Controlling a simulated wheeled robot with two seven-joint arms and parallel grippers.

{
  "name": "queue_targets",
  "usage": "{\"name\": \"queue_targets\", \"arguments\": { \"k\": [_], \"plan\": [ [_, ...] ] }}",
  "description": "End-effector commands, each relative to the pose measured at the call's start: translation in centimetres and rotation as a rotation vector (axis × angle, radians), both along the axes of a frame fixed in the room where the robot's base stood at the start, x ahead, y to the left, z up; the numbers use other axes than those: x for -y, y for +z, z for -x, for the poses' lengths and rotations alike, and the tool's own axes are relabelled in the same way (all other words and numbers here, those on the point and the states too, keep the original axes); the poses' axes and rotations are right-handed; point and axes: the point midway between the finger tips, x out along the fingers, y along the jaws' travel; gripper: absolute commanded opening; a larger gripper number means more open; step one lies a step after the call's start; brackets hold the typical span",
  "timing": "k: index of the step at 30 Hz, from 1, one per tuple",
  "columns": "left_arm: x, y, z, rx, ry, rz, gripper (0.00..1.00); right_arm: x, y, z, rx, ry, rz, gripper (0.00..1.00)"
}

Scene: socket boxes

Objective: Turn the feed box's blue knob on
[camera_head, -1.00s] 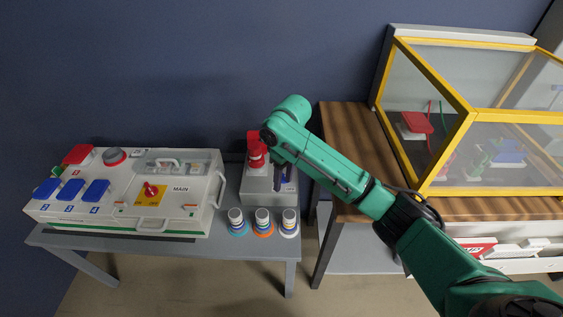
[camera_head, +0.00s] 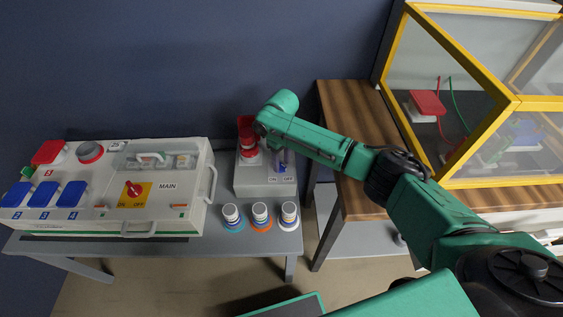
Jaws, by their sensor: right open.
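The feed box (camera_head: 252,185) is a small light-grey box on the grey table, with ON and OFF printed on its front edge. Its blue knob (camera_head: 282,166) shows only in part, beside and behind my right gripper (camera_head: 276,158). The right arm comes in from the right, and its green wrist hangs over the box. The right gripper is open and points down close to the knob. Its fingertips are largely hidden, so I cannot tell whether they touch the knob. My left gripper is not in view.
A red part (camera_head: 247,138) stands on the feed box, left of the gripper. Three banded cylinders (camera_head: 260,215) stand in front. A larger MAIN panel box (camera_head: 190,200) is at left. A wooden table (camera_head: 350,120) with a yellow-framed case (camera_head: 455,45) is at right.

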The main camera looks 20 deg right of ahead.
Motion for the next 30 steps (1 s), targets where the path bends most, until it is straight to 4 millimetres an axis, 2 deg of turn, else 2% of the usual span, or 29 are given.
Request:
{"name": "queue_targets", "arguments": {
  "k": [8, 9, 11, 12, 23, 30],
  "plan": [
    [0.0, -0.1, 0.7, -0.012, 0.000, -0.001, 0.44, 0.0, -0.3, 0.0, 0.000, 0.001, 0.000, 0.45],
    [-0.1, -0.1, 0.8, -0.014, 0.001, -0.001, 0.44, 0.0, -0.3, 0.0, 0.000, 0.001, 0.000, 0.30],
    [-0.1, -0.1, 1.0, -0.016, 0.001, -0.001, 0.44, 0.0, -0.3, 0.0, 0.000, 0.001, 0.000, 0.07],
    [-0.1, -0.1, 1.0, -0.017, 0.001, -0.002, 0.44, 0.0, -0.3, 0.0, 0.000, 0.001, 0.000, 0.00],
    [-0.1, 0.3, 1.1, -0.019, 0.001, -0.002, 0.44, 0.0, -0.1, 0.0, 0.000, -0.021, 0.000, 0.00],
    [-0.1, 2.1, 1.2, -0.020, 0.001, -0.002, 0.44, -0.1, 0.1, 0.1, -0.002, -0.122, -0.002, 0.00]
  ]
}}
